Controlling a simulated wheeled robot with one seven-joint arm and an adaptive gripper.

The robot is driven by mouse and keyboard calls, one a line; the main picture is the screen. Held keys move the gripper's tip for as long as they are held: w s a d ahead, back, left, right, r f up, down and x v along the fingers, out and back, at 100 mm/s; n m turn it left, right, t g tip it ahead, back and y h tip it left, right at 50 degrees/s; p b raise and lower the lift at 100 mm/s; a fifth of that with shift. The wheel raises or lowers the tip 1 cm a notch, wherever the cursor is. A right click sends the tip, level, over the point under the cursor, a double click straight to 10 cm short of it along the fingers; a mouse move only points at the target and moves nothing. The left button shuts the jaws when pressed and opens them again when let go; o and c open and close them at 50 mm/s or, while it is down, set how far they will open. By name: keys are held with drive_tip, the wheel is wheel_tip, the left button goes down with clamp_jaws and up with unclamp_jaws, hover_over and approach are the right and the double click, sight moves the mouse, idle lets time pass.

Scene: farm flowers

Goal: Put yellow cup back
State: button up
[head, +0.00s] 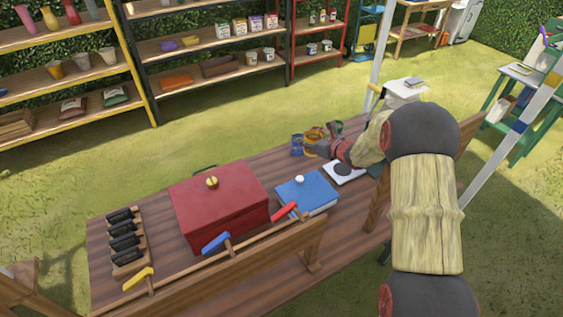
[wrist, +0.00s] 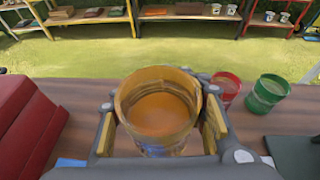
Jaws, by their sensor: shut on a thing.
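The yellow cup (wrist: 158,118), orange-yellow and open at the top, stands upright between the two fingers of my gripper (wrist: 160,130) in the wrist view. The fingers close on its sides. In the head view the yellow cup (head: 314,133) shows at the far edge of the wooden table (head: 150,272), partly hidden by my gripper (head: 322,149). I cannot tell whether the yellow cup touches the table.
A red cup (wrist: 226,88) and a green cup (wrist: 269,92) stand to the right. Shelves (head: 215,72) stand beyond the grass.

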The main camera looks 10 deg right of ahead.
drive_tip(key=w+a+f+b, duration=0.3)
drive_tip(key=w+a+f, duration=0.1)
drive_tip(key=w+a, duration=0.2)
drive_tip(key=b, duration=0.1)
hover_over(277, 154)
drive_tip(key=f, duration=0.5)
drive_tip(key=shift+s+d+f, duration=0.15)
drive_tip(key=shift+s+f, duration=0.05)
drive_tip(key=shift+s, duration=0.1)
drive_tip(key=shift+w+a+f+b, duration=0.15)
drive_tip(key=shift+f+b, duration=0.3)
drive_tip(key=shift+f, duration=0.45)
drive_tip(key=shift+w+a+f+b, duration=0.1)
drive_tip(key=shift+f+b, duration=0.35)
drive_tip(key=shift+f, duration=0.45)
drive_tip(key=shift+f, duration=0.2)
drive_tip(key=o, duration=1.3)
drive_tip(key=shift+d, duration=0.1)
drive_tip(key=shift+r, duration=0.1)
